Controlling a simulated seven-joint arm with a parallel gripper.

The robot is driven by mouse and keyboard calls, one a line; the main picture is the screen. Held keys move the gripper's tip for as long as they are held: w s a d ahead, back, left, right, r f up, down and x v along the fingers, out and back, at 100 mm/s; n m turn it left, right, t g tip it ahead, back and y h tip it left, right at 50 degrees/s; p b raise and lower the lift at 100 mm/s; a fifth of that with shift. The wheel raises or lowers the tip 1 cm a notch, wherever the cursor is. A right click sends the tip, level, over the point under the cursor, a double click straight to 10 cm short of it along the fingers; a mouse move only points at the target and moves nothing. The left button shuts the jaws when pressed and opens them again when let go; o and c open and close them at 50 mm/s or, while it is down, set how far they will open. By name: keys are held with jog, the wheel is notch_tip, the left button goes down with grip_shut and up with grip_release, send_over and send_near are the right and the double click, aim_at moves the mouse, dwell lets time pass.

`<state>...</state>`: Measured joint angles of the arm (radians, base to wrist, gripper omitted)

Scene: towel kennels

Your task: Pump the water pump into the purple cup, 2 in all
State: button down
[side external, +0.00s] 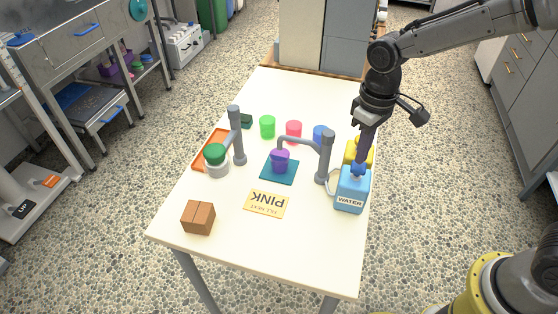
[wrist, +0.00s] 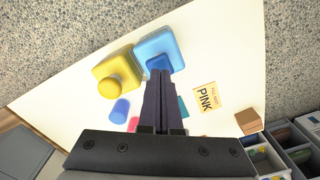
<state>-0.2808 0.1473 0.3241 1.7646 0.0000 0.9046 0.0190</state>
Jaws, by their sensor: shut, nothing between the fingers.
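The blue water pump (side external: 351,192), a bottle labelled WATER with a darker blue head (side external: 359,169), stands at the table's right edge; it also shows in the wrist view (wrist: 157,45). My gripper (side external: 360,160) is shut and empty, pointing down with its tips at the pump head. I cannot tell whether they touch or press it. In the wrist view my fingers (wrist: 158,73) overlap the bottle's lower edge. The purple cup (side external: 280,161) stands upright on a teal mat (side external: 279,178), under the end of a grey spout (side external: 300,141). Its contents are not visible.
A yellow pump (wrist: 118,66) stands close beside the water pump. Green (side external: 267,127), pink (side external: 293,130) and blue (side external: 320,133) cups stand behind. A card (side external: 266,204) reads FILL NEXT PINK.

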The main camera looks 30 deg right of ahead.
jog(key=shift+f, duration=1.4)
jog(key=shift+r, duration=1.5)
jog(key=shift+f, duration=0.1)
jog(key=shift+f, duration=1.4)
jog(key=shift+r, duration=1.5)
